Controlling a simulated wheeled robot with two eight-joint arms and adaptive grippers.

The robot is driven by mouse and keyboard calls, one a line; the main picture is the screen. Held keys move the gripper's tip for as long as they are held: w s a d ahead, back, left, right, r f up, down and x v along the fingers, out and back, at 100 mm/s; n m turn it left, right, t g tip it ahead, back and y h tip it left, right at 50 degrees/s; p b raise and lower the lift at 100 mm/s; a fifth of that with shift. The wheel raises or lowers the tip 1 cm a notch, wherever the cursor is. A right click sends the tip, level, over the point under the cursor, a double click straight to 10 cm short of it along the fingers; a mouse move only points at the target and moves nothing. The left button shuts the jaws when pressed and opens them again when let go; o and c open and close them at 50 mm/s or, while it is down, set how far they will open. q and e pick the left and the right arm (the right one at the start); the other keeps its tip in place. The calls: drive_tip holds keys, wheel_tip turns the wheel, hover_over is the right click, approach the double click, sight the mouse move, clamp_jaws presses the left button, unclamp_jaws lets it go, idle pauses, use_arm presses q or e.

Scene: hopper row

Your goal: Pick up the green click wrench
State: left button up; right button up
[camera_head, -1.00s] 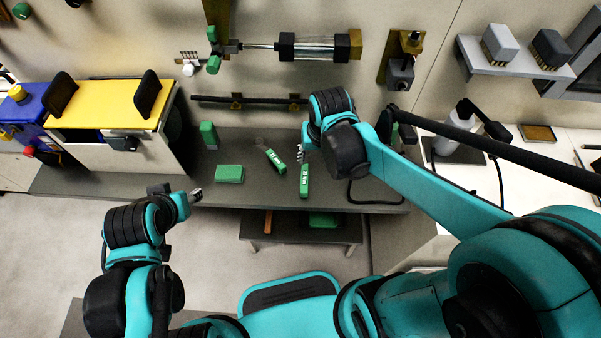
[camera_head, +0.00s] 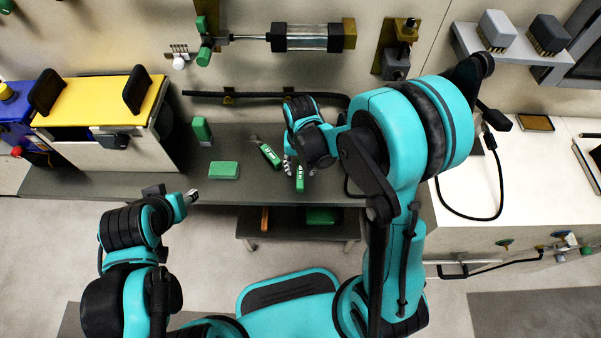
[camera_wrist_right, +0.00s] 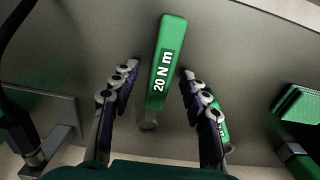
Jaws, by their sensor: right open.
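A green click wrench marked "20 N m" (camera_wrist_right: 170,45) lies on the grey bench, its handle between the fingers of my right gripper (camera_wrist_right: 159,70) in the right wrist view. The fingers are open, with a gap on each side of the wrench; its height above the bench is hard to tell. In the head view my right gripper (camera_head: 298,166) hides most of this wrench (camera_head: 300,181). A second green wrench (camera_head: 269,154) lies tilted to its left, partly behind a finger in the right wrist view (camera_wrist_right: 222,130). My left gripper (camera_head: 191,196) is in front of the bench, its fingers too small to read.
A flat green block (camera_head: 224,170) and an upright green block (camera_head: 202,131) are on the bench (camera_head: 140,187) to the left. A black bar (camera_head: 250,97) runs along the wall behind. A yellow-topped box (camera_head: 100,101) stands at the left end.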

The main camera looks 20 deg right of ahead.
sight(301, 170)
drive_tip(key=shift+f, duration=0.4)
drive_tip(key=shift+r, duration=0.1)
clamp_jaws()
drive_tip(key=shift+r, duration=0.15)
drive_tip(key=r+p, duration=0.1)
drive_tip(key=r, duration=0.2)
drive_tip(key=r+p, duration=0.1)
drive_tip(key=shift+s+r+p, duration=0.25)
drive_tip(key=shift+r+p, duration=0.05)
drive_tip(key=s+d+r+p, duration=0.1)
drive_tip(key=s+r+p, duration=0.2)
drive_tip(key=s+r, duration=0.3)
drive_tip(key=s, duration=0.5)
drive_tip(key=shift+p, duration=0.35)
